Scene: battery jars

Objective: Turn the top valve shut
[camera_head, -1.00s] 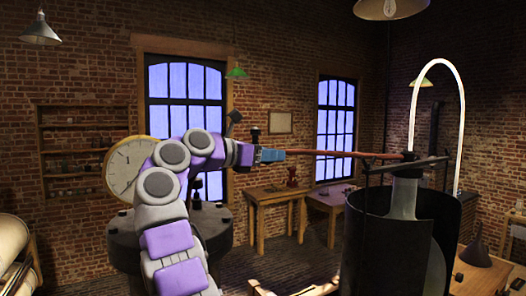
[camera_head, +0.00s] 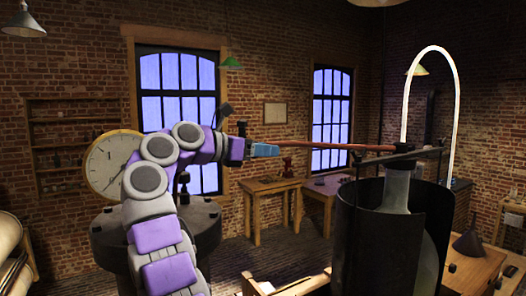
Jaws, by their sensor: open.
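I cannot tell for sure which part is the top valve. A small dark fitting (camera_head: 183,183) stands on the round dark vessel (camera_head: 110,232) at the left, partly hidden behind my arm. Another dark fitting (camera_head: 402,148) sits at the top of the glass jar (camera_head: 397,190) at the right. My gripper (camera_head: 266,150), with blue fingers, is open and points right. A thin reddish-brown rod (camera_head: 325,146) runs from the fingertips' place in the picture to the jar top. I cannot tell whether the fingers touch it.
A round gauge (camera_head: 110,163) is beside my arm on the left. A dark, open-sided cylinder (camera_head: 375,240) surrounds the jar. A white glowing arch (camera_head: 452,85) rises behind it. Wooden tables (camera_head: 272,190) stand by the windows, with open floor in front.

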